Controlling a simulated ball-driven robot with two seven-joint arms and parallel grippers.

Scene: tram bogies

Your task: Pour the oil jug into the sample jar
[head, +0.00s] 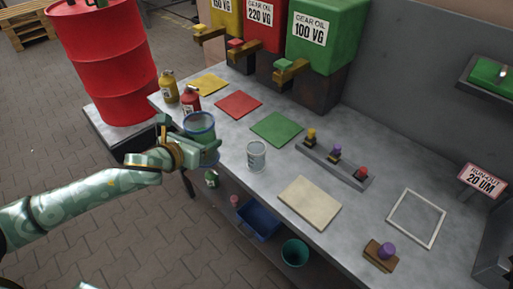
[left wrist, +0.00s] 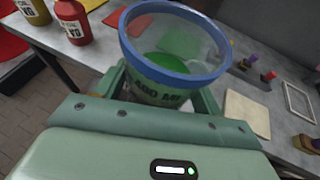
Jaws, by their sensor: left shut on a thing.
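My left gripper (head: 194,144) is shut on the oil jug (head: 200,121), a clear jug with a blue rim. It holds the jug roughly upright near the bench's front edge. In the left wrist view the jug (left wrist: 172,58) has green liquid inside and dark lettering low on its wall. The sample jar (head: 256,157), clear with a pale label, stands on the bench to the right of the jug, apart from it. I cannot tell whether the jar holds anything. My right gripper is not in view.
Red (head: 190,100) and yellow (head: 169,88) bottles stand left of the jug. Coloured mats lie behind, below the oil tanks (head: 325,35). A knob rack (head: 335,163), beige pad (head: 309,202) and white frame (head: 416,218) lie to the right. A blue bin (head: 258,219) sits below the edge.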

